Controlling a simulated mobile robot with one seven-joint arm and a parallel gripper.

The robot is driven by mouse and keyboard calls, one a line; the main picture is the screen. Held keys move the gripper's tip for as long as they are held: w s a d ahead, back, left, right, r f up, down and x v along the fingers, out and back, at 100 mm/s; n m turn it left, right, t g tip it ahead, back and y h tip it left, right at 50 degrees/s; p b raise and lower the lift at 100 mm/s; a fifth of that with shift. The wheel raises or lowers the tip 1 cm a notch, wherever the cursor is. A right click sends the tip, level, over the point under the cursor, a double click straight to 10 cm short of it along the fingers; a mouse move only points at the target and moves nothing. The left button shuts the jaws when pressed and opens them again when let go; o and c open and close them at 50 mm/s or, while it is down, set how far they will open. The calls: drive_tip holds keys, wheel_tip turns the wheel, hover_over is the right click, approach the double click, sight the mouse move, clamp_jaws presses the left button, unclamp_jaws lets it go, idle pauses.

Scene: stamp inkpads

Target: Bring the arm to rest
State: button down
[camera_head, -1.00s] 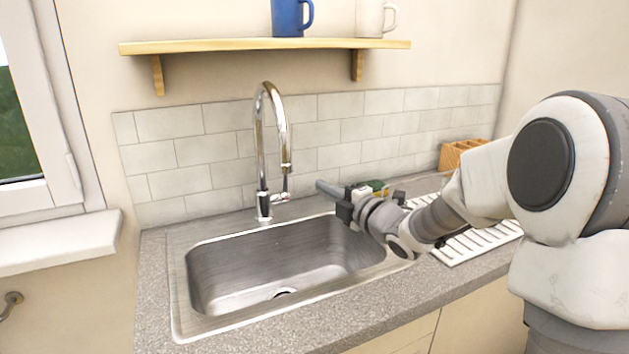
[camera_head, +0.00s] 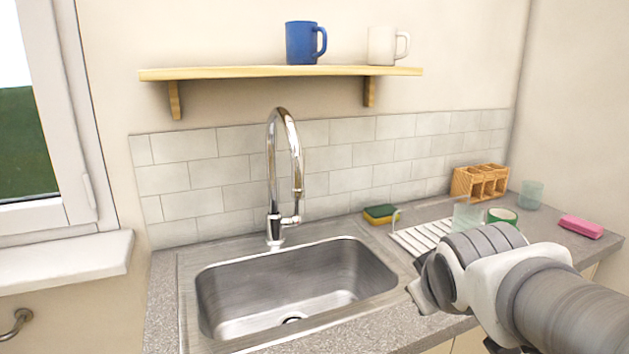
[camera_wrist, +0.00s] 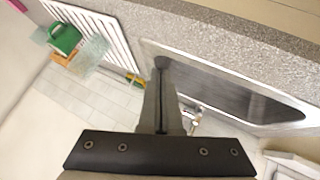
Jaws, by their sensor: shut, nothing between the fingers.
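My gripper (camera_wrist: 162,66) points away from the wrist camera, its two fingers together with nothing between them. In the head view my wrist and gripper are at the lower right, in front of the counter and right of the sink (camera_head: 213,320); the fingertips are hard to make out there. In the wrist view the sink (camera_wrist: 225,90) lies to the right of the fingers and the white drying rack (camera_wrist: 105,22) to the upper left. The gripper holds no object.
A chrome tap (camera_head: 272,180) stands behind the sink. A sponge (camera_head: 380,214), a glass (camera_head: 466,214), a green cup (camera_head: 502,215), a wooden caddy (camera_head: 480,182), another glass (camera_head: 531,195) and a pink block (camera_head: 581,227) are on the right. Mugs sit on the shelf (camera_head: 280,73).

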drive_tip(key=s+a+f+m+g+y+p, duration=0.25)
drive_tip(key=s+m, duration=0.25)
drive_tip(key=s, duration=0.8)
wheel_tip(320, 180, up, 20)
drive_tip(key=p, duration=1.8)
drive_tip(key=shift+w+g+h, duration=0.35)
drive_tip(key=shift+h, duration=0.1)
drive_tip(key=shift+d+f, duration=0.1)
drive_tip(key=shift+d, duration=0.05)
